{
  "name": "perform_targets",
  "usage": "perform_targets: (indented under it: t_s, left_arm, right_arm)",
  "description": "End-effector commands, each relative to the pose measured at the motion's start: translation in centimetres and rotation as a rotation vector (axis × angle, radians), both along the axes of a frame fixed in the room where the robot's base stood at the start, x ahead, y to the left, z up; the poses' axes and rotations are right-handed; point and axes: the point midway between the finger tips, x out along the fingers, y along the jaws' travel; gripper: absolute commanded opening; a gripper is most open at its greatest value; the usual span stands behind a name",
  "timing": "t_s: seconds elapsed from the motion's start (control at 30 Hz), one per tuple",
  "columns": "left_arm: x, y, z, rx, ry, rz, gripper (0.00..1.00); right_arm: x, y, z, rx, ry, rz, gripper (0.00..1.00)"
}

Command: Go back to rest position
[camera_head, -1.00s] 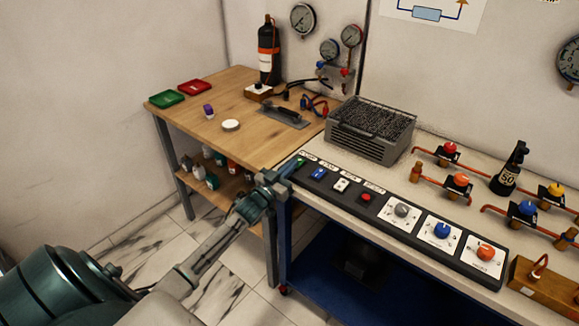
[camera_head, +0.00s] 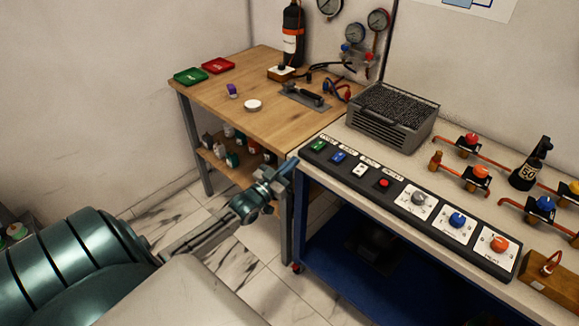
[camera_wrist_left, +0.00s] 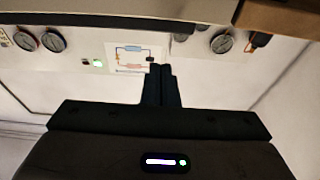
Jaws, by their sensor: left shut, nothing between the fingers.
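My left gripper (camera_head: 288,168) is in front of the left end of the black control panel (camera_head: 402,209), at the corner of the bench. Its fingers are shut with nothing held. In the left wrist view the two dark fingers (camera_wrist_left: 161,85) lie together in the middle. The panel has a green button (camera_head: 318,145), a blue button (camera_head: 338,157), a white one, a red one, and three knobs. The gripper looks apart from the buttons. My right gripper is not in view.
A wooden table (camera_head: 215,94) with trays and a black bottle (camera_head: 292,35) stands behind on the left. A grey vented box (camera_head: 395,116), copper pipes with valves and a black "50" bottle (camera_head: 530,164) stand on the bench. The tiled floor (camera_head: 265,254) shows clear below.

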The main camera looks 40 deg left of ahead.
Motion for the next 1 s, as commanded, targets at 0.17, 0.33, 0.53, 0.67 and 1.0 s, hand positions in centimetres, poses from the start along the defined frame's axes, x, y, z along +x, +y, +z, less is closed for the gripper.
perform_targets:
  t_s: [0.17,0.33,0.53,0.67,1.0]
  left_arm:
    - [-0.5,0.0,-0.2,-0.001,0.0,0.0,0.0]
    - [-0.5,0.0,-0.2,-0.001,-0.001,0.0,0.0]
    - [-0.5,0.0,-0.2,-0.001,-0.001,0.0,0.0]
    - [-0.5,0.0,-0.3,-0.001,0.0,0.001,0.0]
    - [-3.6,1.5,-14.7,0.021,0.304,0.105,0.0]
  right_arm:
    - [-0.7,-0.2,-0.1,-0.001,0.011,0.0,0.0]
    - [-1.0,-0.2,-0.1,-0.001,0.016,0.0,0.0]
    - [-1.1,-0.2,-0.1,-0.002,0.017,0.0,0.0]
    - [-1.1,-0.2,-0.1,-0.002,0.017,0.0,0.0]
    - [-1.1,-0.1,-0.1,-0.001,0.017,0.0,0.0]
